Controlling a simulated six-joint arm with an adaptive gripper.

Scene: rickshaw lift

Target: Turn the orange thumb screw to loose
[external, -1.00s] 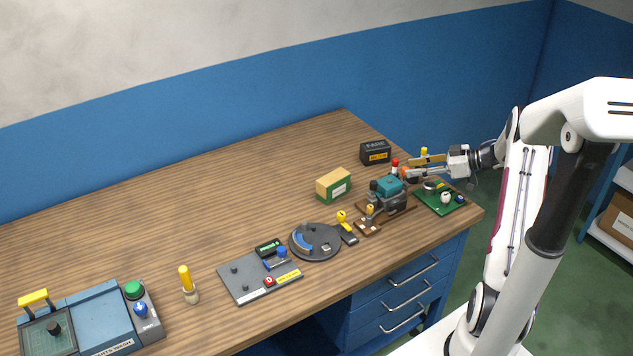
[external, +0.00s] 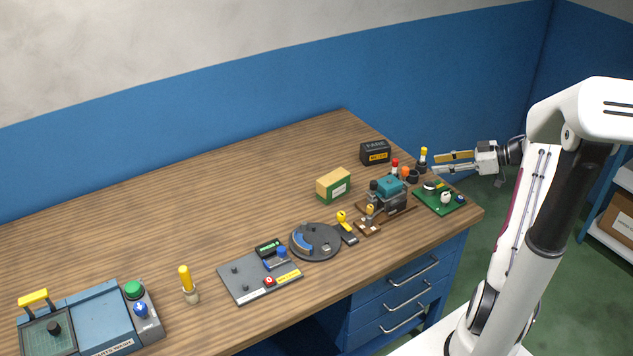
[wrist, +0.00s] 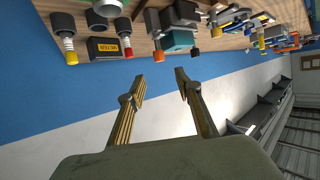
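The orange thumb screw (external: 405,171) sits at the right side of the teal and grey machine (external: 389,186), near the right end of the bench. In the wrist view an orange knob (wrist: 159,57) shows beyond my fingertips, beside the machine's teal block (wrist: 179,40). My gripper (external: 434,163) is open and empty, to the right of the screw and apart from it. In the wrist view both gripper fingers (wrist: 161,79) are spread with nothing between them. I cannot tell how far the screw is turned.
A black box labelled METER (external: 376,152) stands behind the machine. A yellow-topped driver (external: 423,159) stands close to my fingertips. A green board (external: 440,197) lies below my gripper. A green and yellow box (external: 333,185) stands left, with open bench behind it.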

